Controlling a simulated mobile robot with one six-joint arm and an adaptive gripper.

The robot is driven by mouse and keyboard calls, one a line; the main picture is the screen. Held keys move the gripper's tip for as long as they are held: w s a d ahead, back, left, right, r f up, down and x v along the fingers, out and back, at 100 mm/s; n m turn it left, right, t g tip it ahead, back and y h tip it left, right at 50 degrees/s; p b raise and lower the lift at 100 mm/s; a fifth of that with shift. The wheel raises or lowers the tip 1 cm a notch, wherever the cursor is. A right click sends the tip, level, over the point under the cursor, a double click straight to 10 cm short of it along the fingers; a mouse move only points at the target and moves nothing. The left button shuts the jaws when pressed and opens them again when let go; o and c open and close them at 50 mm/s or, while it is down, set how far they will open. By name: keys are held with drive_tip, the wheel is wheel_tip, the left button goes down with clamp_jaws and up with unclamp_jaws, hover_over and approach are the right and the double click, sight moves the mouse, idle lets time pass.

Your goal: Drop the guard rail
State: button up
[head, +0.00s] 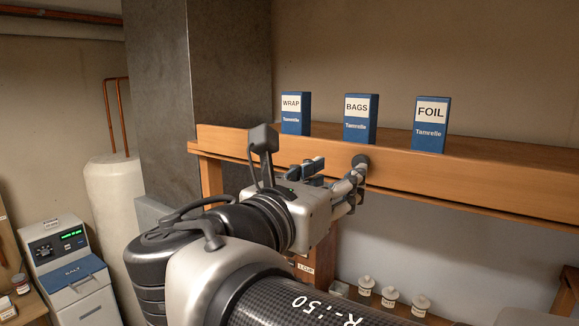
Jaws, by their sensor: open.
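A long wooden board (450,192) runs along the front of a wooden shelf; it looks like the guard rail, but I cannot make out a separate rail or a hinge. A dark round piece (361,161) shows against the board below the BAGS box; I cannot tell if it is a knob or part of my fingers. My gripper (354,184) is open at the front of the board, with its fingers close to the dark piece. I cannot tell if they touch. My wrist hides part of the board's left half.
Blue boxes marked WRAP (296,114), BAGS (360,119) and FOIL (431,125) stand upright on the shelf. Several small white jars (390,297) stand below. A grey pillar (195,90), a white tank (113,205) and a machine with a green display (68,265) are left.

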drive_tip(key=x, duration=0.9)
drive_tip(key=shift+c, duration=0.3)
clamp_jaws()
idle(0.3)
